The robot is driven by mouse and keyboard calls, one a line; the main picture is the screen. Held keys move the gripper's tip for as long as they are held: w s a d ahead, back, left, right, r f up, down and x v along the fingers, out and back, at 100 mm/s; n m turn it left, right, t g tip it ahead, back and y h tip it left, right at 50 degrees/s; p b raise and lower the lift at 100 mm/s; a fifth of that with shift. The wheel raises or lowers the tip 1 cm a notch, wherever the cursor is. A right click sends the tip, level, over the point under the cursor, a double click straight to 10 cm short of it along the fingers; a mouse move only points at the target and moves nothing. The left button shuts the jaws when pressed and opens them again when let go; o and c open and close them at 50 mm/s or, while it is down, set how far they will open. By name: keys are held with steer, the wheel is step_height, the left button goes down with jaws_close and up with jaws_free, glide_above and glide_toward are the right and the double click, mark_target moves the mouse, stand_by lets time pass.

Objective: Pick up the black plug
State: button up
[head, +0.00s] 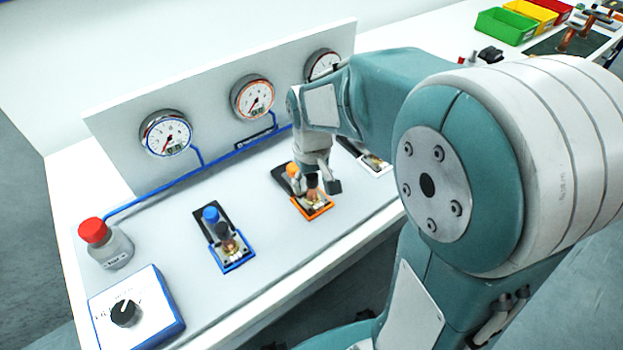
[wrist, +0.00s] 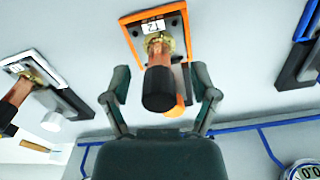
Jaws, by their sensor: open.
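The black plug (wrist: 159,90) has a dark round end on a copper-coloured body. It stands on a plate with an orange frame (wrist: 135,45) and a label that seems to read T2. In the wrist view my gripper (wrist: 161,82) is open, with one finger on each side of the plug and a visible gap to both. In the head view my gripper (head: 318,182) is low over the orange-framed plate (head: 314,210). There it hides most of the plug, and only some copper shows.
An orange knob (head: 291,169) sits beside the plug. A similar blue-framed station (head: 238,265) is to the left, and a white-framed one (head: 376,164) to the right. Gauges (head: 166,134) on an upright panel stand behind. A red-capped bottle (head: 110,249) and a dial box (head: 136,312) are at far left.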

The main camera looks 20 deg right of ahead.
jaws_close()
